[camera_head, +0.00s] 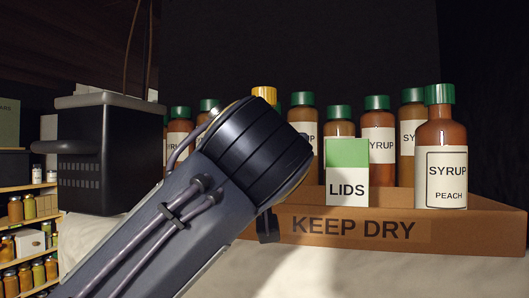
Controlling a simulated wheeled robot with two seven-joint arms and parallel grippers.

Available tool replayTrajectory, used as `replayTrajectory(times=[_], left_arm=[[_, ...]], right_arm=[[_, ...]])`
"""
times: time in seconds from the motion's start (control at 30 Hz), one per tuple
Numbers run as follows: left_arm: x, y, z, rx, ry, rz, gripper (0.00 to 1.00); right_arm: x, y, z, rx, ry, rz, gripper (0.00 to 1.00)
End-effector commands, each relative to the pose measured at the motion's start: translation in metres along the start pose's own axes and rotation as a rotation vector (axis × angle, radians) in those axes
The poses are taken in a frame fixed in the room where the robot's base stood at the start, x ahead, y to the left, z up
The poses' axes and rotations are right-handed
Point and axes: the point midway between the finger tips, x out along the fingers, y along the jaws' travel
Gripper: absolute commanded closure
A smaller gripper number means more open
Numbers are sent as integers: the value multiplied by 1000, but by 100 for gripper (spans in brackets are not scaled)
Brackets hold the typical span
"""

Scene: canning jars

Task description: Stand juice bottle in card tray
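The card tray (470,239) is a shallow brown box marked KEEP DRY, on a pale surface at the right. A yellow cap (264,93) shows just above my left arm, among green-capped bottles. The body below this cap is hidden, so I cannot tell whether it is the juice bottle or whether it stands or is held. My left arm slants up from the lower left in front of the tray, its black wrist covering the tray's left part. The fingers of my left gripper are hidden behind it. My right gripper is out of view.
Several green-capped syrup bottles, including a peach syrup bottle (440,150) at the tray's front right, stand in or behind the tray. A green and white LIDS box (347,173) stands at its front. A black appliance (109,150) is at left, with jar shelves (25,215) beyond.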

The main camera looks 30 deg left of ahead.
Motion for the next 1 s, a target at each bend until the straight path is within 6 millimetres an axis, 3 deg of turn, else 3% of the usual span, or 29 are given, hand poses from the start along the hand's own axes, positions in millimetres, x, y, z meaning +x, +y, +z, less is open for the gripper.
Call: replayTrajectory(times=[0.63,0.67,0.7,0.83,1.0], left_arm=[[0,0,8,0,1,0,74],[0,0,8,-1,1,0,41],[0,0,7,-1,1,0,35],[0,0,7,0,1,0,18],[0,0,8,0,0,0,18]], right_arm=[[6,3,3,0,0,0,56],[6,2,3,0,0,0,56],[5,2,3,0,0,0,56],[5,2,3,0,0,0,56],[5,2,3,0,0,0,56]])
